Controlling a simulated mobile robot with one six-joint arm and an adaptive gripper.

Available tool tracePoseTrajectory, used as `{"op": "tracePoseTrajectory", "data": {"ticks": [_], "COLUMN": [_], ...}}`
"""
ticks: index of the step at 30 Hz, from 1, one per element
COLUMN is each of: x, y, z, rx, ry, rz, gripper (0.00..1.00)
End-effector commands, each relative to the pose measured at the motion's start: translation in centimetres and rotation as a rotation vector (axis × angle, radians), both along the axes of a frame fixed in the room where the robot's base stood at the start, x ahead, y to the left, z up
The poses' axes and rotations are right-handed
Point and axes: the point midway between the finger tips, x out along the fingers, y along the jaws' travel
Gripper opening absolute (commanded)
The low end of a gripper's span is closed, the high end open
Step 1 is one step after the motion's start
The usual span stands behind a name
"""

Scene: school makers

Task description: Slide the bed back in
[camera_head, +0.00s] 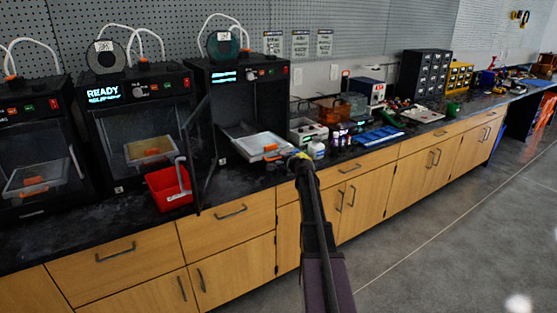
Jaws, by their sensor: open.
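The bed (253,141) is a light plate that sticks out of the front of the right-hand black printer (246,103). An orange part (271,148) sits at its front edge. The printer's door (196,155) stands open to the left of the bed. My gripper (283,155) is at the end of my arm, just right of the bed's front edge. It is open. The view is too small to tell whether it touches the bed or the orange part.
Two more black printers stand to the left, the middle one showing READY (104,95). Bottles (316,149), a blue tray (378,136) and tools crowd the counter to the right. The floor (470,220) is clear.

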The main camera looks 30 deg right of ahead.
Motion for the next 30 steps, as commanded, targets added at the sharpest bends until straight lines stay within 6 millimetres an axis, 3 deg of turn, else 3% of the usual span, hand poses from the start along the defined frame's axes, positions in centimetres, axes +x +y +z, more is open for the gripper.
{"op": "tracePoseTrajectory", "data": {"ticks": [8,12,13,23,30], "x": [0.0,0.0,0.0,0.2,2.2], "y": [0.0,0.0,0.0,0.0,-0.1], "z": [0.0,0.0,0.0,0.0,0.0], "rx": [0.0,0.0,0.0,0.0,-0.001], "ry": [0.0,0.0,0.0,0.0,0.0], "rz": [0.0,0.0,0.0,0.0,0.001], "gripper": [0.45,0.04,0.0,0.0,0.0]}}
